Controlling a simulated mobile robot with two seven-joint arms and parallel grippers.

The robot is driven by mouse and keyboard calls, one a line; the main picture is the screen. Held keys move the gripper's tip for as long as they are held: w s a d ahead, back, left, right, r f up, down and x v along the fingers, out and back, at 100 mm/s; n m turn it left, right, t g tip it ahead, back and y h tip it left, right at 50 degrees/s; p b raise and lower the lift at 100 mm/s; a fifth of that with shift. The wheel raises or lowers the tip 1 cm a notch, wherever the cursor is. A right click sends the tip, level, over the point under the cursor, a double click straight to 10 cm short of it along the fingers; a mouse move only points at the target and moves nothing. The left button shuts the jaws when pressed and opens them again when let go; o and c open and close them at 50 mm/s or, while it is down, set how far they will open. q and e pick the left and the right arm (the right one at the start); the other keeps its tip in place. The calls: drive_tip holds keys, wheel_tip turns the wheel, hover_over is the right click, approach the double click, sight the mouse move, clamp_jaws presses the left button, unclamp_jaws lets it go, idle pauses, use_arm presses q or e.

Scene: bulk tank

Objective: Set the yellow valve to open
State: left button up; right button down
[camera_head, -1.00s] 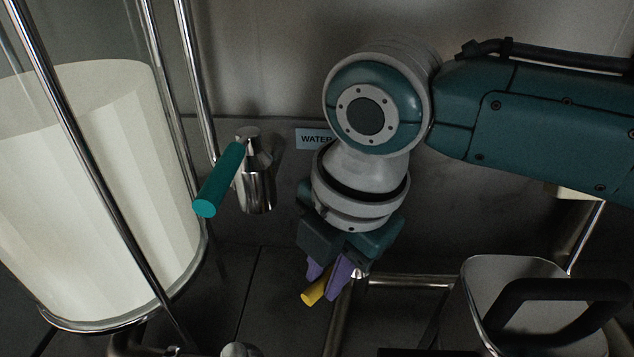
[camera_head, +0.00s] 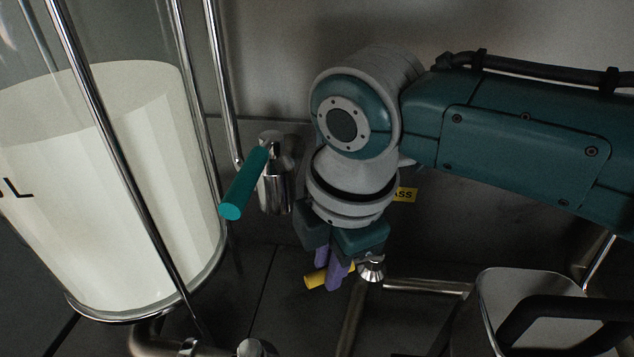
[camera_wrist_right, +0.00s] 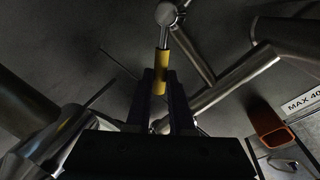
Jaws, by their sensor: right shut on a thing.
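The yellow valve handle (camera_head: 315,279) shows low in the middle of the head view, beside a small metal valve body (camera_head: 371,270). My right gripper (camera_head: 331,275) has its purple fingers around the handle and is shut on it. In the right wrist view the yellow handle (camera_wrist_right: 161,72) runs from a round metal end into the space between the two dark fingers (camera_wrist_right: 161,105). Part of the handle is hidden by the fingers. My left gripper is not in view.
A teal-handled valve (camera_head: 245,183) stands left of my right gripper. A glass tank of milky white content (camera_head: 120,190) with metal rods is at the left. A metal can with a dark handle (camera_head: 530,290) is at the lower right. Pipes (camera_head: 415,286) run below.

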drive_tip(key=c, duration=0.8)
unclamp_jaws()
drive_tip(key=r, duration=0.3)
drive_tip(key=s+r+p, duration=0.1)
drive_tip(key=r, duration=0.2)
drive_tip(key=r+p, duration=0.1)
drive_tip(key=r, duration=0.2)
drive_tip(key=shift+s+d+r, duration=0.35)
drive_tip(key=shift+s, duration=0.05)
